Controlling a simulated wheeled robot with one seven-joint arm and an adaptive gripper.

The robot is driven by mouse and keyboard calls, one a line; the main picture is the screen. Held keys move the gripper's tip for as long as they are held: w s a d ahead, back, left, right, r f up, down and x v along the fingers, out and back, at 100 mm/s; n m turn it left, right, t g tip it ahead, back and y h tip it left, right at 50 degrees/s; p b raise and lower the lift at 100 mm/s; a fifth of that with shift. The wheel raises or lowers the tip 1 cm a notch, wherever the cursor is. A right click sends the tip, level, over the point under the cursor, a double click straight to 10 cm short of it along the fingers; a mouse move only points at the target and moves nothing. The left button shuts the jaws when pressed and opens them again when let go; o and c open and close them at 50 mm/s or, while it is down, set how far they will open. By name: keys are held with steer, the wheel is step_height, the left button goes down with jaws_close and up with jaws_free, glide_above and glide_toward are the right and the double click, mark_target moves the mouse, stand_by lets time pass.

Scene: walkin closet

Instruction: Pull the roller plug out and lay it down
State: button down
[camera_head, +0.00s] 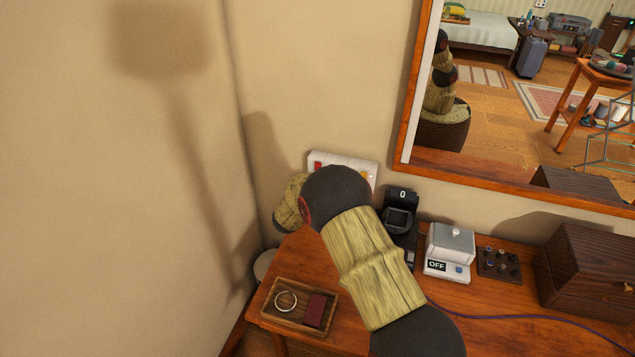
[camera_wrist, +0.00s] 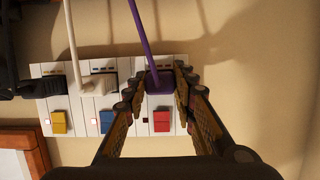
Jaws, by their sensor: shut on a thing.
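A white power strip (camera_wrist: 50,118) fills the wrist view, mounted against the beige wall; its end also shows in the head view (camera_head: 340,160). A purple plug (camera_wrist: 160,84) with a purple cord (camera_wrist: 146,42) sits at its right-hand socket, above the red switch (camera_wrist: 161,121). My gripper (camera_wrist: 158,80) is shut on this plug, one finger on each side. The plug looks seated at the strip. A white plug (camera_wrist: 103,85) is in the middle socket and a black plug (camera_wrist: 50,84) is at the left. Labels are too small to read. My arm hides the gripper in the head view.
A wooden tray (camera_head: 270,317) with a ring and a dark red block is at the table's left. A black device (camera_head: 400,220), a box reading OFF (camera_head: 449,252), a knob panel (camera_head: 498,263) and a dark box (camera_head: 590,270) stand rightward. A mirror (camera_head: 408,90) hangs behind.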

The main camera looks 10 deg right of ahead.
steer(key=shift+s+a+p, duration=0.3)
steer(key=shift+s+a, duration=0.2)
steer(key=shift+s, duration=0.35)
steer(key=shift+s+a+p, duration=0.3)
steer(key=shift+s+a, duration=0.2)
steer(key=shift+s, duration=0.35)
steer(key=shift+s+a+p, duration=0.3)
steer(key=shift+s+a, duration=0.2)
steer(key=shift+s, duration=0.35)
stand_by(0.4)
steer(key=shift+r, duration=0.1)
